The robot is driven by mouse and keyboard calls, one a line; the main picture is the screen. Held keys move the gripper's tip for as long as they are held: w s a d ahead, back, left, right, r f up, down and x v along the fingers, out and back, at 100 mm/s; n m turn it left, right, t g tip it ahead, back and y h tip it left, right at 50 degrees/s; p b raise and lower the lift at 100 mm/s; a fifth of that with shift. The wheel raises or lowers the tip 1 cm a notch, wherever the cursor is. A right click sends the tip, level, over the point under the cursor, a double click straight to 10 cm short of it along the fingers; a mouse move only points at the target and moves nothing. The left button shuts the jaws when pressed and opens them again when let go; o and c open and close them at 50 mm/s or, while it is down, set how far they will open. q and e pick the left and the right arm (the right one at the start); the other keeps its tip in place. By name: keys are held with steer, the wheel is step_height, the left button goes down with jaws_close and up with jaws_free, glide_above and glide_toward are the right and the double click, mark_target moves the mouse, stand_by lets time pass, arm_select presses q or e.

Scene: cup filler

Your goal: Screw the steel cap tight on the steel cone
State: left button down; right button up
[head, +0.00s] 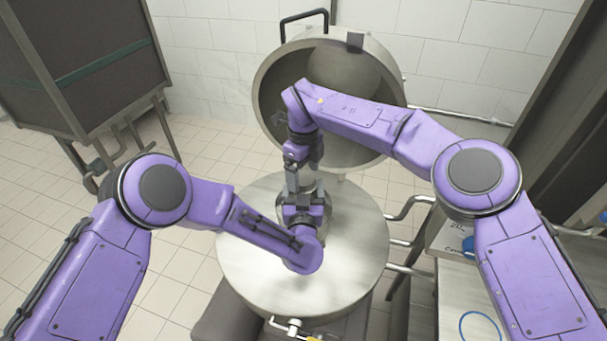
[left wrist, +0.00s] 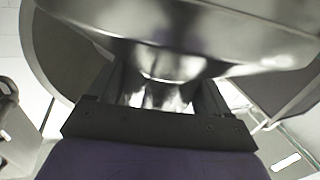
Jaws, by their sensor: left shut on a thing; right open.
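The steel cone (head: 318,188) is partly seen in the head view over the round steel top, mostly covered by my two grippers. In the left wrist view its shiny body (left wrist: 180,25) is wide at the top of the picture and narrows between the fingers. My left gripper (head: 303,203) is shut on it; in the left wrist view the fingers (left wrist: 160,95) stand either side of the narrow part. My right gripper (head: 292,182) is open, pointing down just above the left one, at the cone's upper end. I cannot make out the steel cap; it is hidden or too small to tell.
The round top (head: 350,255) is otherwise clear. A large open steel lid (head: 270,85) stands behind it. Pipe handles (head: 410,207) stick out at its right. A bench (head: 480,300) with a blue ring is at the right, a dark cabinet (head: 80,60) at the left.

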step_height(320, 180, up, 3)
steer(key=shift+r, duration=0.2)
steer(key=shift+o, duration=0.3)
steer(key=shift+o, duration=1)
step_height(320, 180, up, 12)
arm_select(q)
jaws_free()
steer(key=s+b, duration=0.3)
steer(key=s, duration=0.7)
steer(key=shift+s+a, duration=0.2)
steer(key=shift+s, duration=0.05)
arm_select(e)
step_height(320, 180, down, 3)
steer(key=shift+f, duration=0.1)
